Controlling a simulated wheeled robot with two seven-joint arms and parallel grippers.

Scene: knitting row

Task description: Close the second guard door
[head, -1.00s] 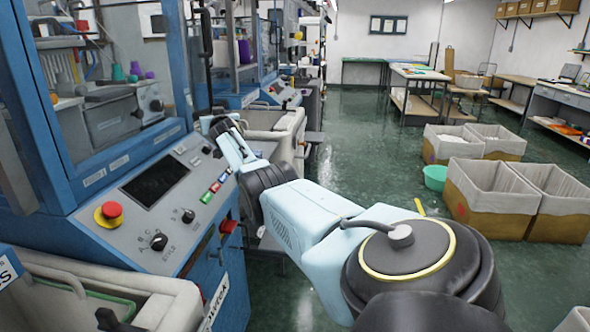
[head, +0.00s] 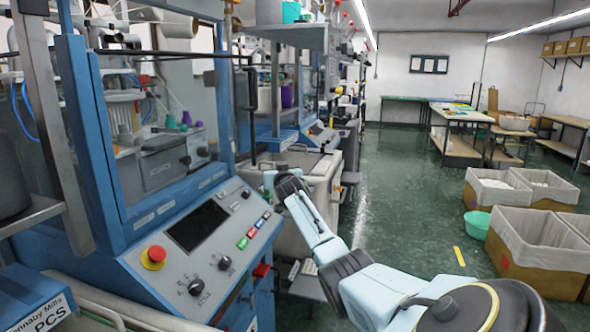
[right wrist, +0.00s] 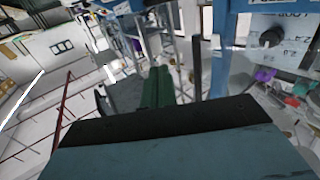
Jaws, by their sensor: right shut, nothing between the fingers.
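The nearest blue knitting machine has a glazed guard front, with a blue post (head: 222,95) at its right side. A dark upright handle (head: 251,88) stands beside that post. I cannot tell which pane is the second guard door or how far it is open. My right gripper (head: 269,179) is right of the control panel, below the handle and apart from it, mostly hidden behind my own wrist. It is shut and empty. In the right wrist view a blue post (right wrist: 222,50) and a dark bar (right wrist: 196,62) show ahead. My left gripper is out of view.
The control panel (head: 160,285) carries a red stop button (head: 153,257) and several knobs. A cream fabric-lined bin (head: 318,180) stands just beyond my right arm. Large bins (head: 535,255) and a green tub (head: 475,224) stand at right. The green aisle floor (head: 400,190) is clear.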

